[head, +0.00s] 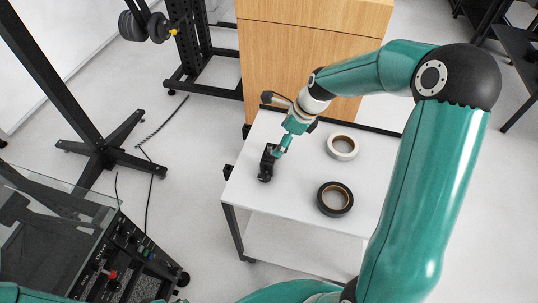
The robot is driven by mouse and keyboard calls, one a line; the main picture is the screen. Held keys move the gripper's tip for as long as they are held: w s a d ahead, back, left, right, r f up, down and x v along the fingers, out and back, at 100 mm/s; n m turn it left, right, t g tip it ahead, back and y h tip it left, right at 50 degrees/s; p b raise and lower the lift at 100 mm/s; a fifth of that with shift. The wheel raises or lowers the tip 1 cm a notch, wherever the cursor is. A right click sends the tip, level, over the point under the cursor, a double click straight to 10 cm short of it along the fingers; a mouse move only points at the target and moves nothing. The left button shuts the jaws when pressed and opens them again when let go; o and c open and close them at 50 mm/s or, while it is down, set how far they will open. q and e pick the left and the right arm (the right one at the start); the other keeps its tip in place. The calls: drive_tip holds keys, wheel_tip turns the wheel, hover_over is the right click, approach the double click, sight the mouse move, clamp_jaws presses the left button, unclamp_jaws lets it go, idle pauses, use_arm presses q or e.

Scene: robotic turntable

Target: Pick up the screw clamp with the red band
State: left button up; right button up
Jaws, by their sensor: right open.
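My right gripper (266,172) hangs over the left part of the white table (294,197), with its black fingers pointing down close to the tabletop. It is open. The fingers are small and dark here, and I cannot tell whether anything lies between or under them. I cannot make out a screw clamp or a red band on the table; the gripper and wrist hide a small patch of it. My left gripper is not in view.
A white tape roll (342,147) and a black tape roll (335,199) lie on the table to the right of the gripper. A wooden cabinet (290,50) stands behind the table. Dark equipment (90,262) with a glass top stands at lower left.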

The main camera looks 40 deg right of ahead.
sight(269, 152)
drive_tip(key=x, duration=0.5)
drive_tip(key=p+x, duration=0.1)
drive_tip(key=x, duration=0.2)
drive_tip(key=shift+a+f, duration=0.15)
drive_tip(key=shift+a, duration=0.2)
drive_tip(key=c, duration=1.3)
drive_tip(key=shift+c, duration=0.3)
drive_tip(key=shift+r, duration=0.2)
